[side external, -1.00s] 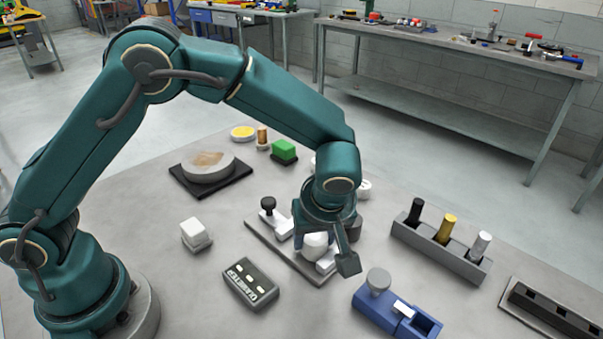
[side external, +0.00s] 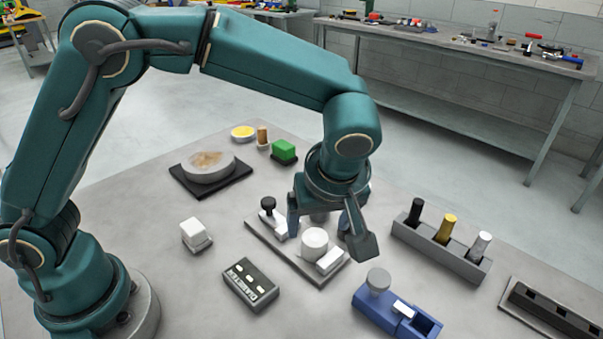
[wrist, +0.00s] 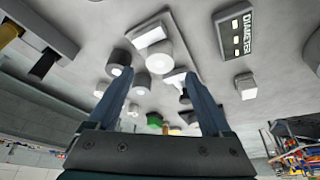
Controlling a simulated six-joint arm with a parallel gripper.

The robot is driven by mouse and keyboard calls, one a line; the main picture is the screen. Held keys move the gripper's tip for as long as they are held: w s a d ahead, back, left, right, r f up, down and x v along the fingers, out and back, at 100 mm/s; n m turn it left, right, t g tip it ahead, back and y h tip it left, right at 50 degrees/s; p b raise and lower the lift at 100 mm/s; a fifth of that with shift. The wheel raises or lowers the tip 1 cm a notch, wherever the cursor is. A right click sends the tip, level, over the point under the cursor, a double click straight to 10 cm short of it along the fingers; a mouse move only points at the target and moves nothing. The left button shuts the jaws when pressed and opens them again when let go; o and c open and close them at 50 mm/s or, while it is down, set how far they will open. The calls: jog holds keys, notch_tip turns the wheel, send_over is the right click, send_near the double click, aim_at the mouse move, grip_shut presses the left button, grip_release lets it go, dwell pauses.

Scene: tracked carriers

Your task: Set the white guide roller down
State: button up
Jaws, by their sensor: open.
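The white roller (side external: 314,242), a short upright cylinder, stands on a grey fixture plate (side external: 283,255) in the side view, beside a white block (side external: 330,261). My gripper (side external: 324,232) is open and empty above and behind the roller. It also shows in the wrist view (wrist: 158,75), its two fingers spread with nothing held between them. My gripper partly hides the far side of the plate.
A rack (side external: 462,262) with black, yellow and white pieces stands right. A blue device (side external: 372,309) and a dark "DIAMETER" box (side external: 250,286) are in front. A white block (side external: 195,236) stands left. Several pale cylinders (wrist: 118,62) stand near the plate in the wrist view.

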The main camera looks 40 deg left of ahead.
jog(key=s+a+r+m+h, duration=0.2)
jog(key=s+a+r+m, duration=0.35)
jog(key=r, duration=0.45)
jog(key=s+a+f+m+t+h, duration=0.1)
jog(key=s+a+f+m+t, duration=0.1)
jog(key=s, duration=0.6)
jog(key=a+m+t, duration=0.1)
jog(key=a+m, duration=0.1)
jog(key=m, duration=0.1)
jog(key=shift+s+a+m+h, duration=0.15)
jog(key=shift+a+m+h, duration=0.1)
jog(key=shift+m+h, duration=0.1)
